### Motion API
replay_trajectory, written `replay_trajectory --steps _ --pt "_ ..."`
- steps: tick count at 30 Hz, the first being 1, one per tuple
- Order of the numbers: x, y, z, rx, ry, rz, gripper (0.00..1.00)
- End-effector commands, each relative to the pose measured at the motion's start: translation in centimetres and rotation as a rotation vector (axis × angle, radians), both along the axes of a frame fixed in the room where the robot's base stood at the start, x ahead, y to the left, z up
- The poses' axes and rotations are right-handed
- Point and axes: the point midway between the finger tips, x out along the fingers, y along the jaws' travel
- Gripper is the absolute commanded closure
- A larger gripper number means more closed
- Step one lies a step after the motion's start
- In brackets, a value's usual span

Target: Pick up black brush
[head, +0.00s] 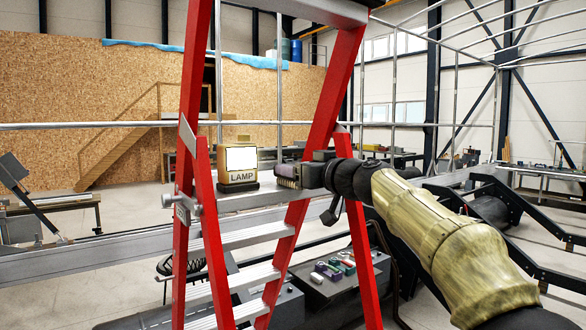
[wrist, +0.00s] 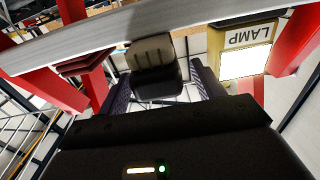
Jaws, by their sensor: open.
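The black brush (wrist: 154,72) shows in the wrist view between my two fingers, a dark block with a brownish, striped end. It overlaps the edge of the ladder's grey step (wrist: 60,52). My gripper (wrist: 157,78) is open, with one finger on each side of the brush and a visible gap to each. In the head view my gripper (head: 290,173) is at the red ladder's upper step, just right of the lamp box. The brush cannot be made out for certain there, hidden by or merged with the gripper.
The box marked LAMP (head: 238,167) stands on the step close left of my gripper; it also shows in the wrist view (wrist: 245,50). The red ladder rails (head: 338,85) rise close on both sides. A dark case with several tools (head: 335,268) lies lower down.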

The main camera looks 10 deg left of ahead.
Motion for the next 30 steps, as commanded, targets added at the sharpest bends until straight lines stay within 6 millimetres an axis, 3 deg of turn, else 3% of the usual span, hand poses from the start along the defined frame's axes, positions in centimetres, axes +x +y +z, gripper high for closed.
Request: replay_trajectory --steps 7,23,26,30 --pt "1.4 1.7 0.2 0.0 0.001 0.002 0.33" --pt "1.5 1.8 0.0 0.0 0.0 0.001 0.33" --pt "1.5 1.8 0.0 0.0 0.0 0.001 0.46" --pt "1.5 1.7 0.0 0.0 0.0 0.0 0.74"
